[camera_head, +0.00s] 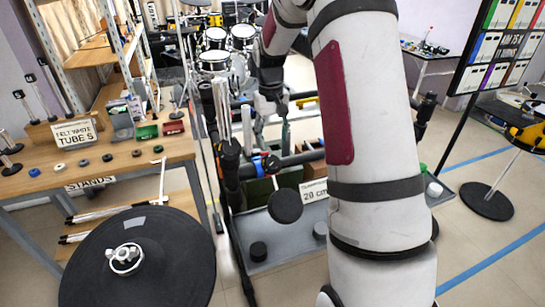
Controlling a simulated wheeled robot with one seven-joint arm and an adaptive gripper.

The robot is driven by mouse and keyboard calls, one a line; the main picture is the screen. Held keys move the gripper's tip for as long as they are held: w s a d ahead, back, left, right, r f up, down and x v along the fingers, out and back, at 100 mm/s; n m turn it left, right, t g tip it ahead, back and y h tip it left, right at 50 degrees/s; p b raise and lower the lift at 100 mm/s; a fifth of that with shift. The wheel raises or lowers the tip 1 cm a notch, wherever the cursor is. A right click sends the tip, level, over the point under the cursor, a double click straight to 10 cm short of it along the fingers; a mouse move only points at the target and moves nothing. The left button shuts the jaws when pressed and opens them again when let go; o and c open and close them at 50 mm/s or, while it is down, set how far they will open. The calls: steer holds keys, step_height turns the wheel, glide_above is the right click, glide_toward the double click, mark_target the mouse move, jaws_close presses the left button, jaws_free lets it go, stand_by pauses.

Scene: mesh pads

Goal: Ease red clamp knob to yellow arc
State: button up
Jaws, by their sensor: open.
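A small red knob (272,164) sits on a clamp beside blue parts, low on the dark rack tubes in the middle of the head view. My gripper (281,118) hangs just above it, beyond my white arm. It is open and apart from the knob; its fingers are small and dark here. A yellow strip (305,102) shows on a dark bar right of the gripper. I cannot tell whether this is the yellow arc.
A round black pad (140,275) with a chrome clamp is at front left. A wooden bench (60,175) with signs and small parts stands left. A smaller black pad (285,206) hangs below the knob. Upright rack tubes (222,105) stand close left of my gripper.

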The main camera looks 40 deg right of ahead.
mark_target(274, 159)
step_height(274, 159, down, 8)
steer(key=shift+d+r, duration=0.1)
stand_by(0.4)
steer(key=c, duration=1.2)
